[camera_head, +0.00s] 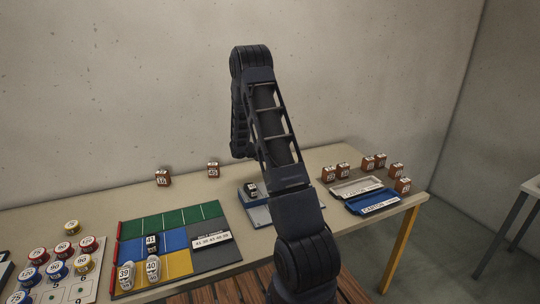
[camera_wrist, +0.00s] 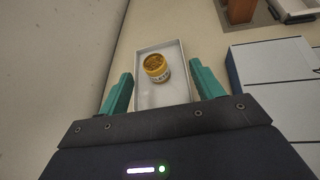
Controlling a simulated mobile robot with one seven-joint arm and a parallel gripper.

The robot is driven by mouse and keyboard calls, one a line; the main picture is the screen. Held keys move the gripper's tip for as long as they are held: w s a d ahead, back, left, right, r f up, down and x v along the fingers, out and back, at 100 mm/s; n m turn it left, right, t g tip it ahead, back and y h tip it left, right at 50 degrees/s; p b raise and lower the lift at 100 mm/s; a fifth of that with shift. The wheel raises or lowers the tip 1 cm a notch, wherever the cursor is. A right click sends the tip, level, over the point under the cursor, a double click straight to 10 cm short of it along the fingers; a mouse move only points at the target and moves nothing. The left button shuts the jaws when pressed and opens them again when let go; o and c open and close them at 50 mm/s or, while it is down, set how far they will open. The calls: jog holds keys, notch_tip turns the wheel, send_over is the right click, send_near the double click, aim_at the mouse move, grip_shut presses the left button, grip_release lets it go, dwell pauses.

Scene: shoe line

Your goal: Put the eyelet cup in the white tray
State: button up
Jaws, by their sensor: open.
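The eyelet cup (camera_wrist: 157,72), a small round yellow cup with brownish contents and a printed label, stands upright inside the white tray (camera_wrist: 175,98) in the wrist view. The tray is a shallow rectangle with low walls. My gripper (camera_wrist: 160,72) is open, with one teal finger on each side of the tray and cup in the picture. Nothing is held, and the fingers appear apart from the cup. In the head view my arm hides the cup, this tray and my gripper.
A white-topped, blue-sided block (camera_wrist: 275,72) stands right of the tray. The head view shows a coloured sorting mat (camera_head: 190,222) with shoes, several lidded cups at lower left, and carton trays (camera_head: 372,202) with small brown boxes at right. The wall runs along the table's back.

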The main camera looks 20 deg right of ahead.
jog(key=s+a+r+m+g+y, duration=0.1)
jog(key=s+a+r+m+y, duration=0.3)
jog(key=s+r, duration=0.7)
jog(key=s+a+r+m+g+y, duration=0.1)
jog(key=s+a+r+m, duration=0.3)
jog(key=s+r+m, duration=0.5)
jog(key=s+a+r+m+t+y, duration=0.2)
jog(key=s+a, duration=0.5)
jog(key=s, duration=0.6)
jog(key=s+a+r+m+t+y, duration=0.2)
jog(key=s+a+r+m+y, duration=0.2)
jog(key=s, duration=0.9)
jog(key=a+r+y, duration=0.1)
jog(key=a, duration=0.2)
jog(key=shift+r+y, duration=0.25)
jog(key=shift+y, duration=0.15)
